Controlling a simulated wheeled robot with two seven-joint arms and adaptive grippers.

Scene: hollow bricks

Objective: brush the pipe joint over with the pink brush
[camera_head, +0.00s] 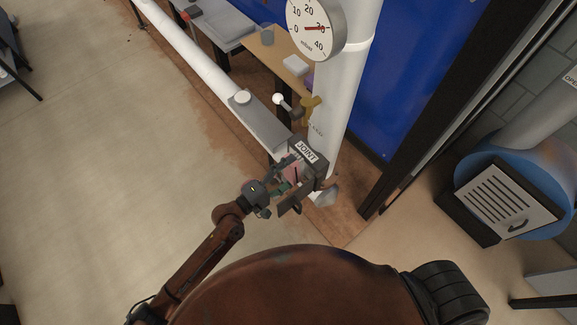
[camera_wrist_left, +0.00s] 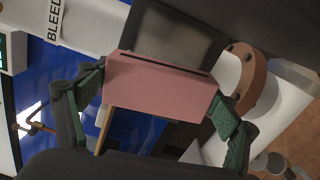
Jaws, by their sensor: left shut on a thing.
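The pipe joint is a dark grey box (camera_head: 321,168) with a white "JOINT" label, around the lower part of the white upright pipe. My left gripper (camera_head: 289,177) is shut on the pink brush just at the left side of this box. In the left wrist view the pink brush (camera_wrist_left: 158,90) is a block between the green finger pads. A dark grey face (camera_wrist_left: 172,38) lies straight beyond it, and I cannot tell whether the brush touches it. The brush's far side is hidden. My right gripper is in neither view.
A round gauge (camera_head: 316,27) sits on the upright white pipe (camera_head: 340,95) above the joint. A blue drum (camera_head: 548,170) stands at the right.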

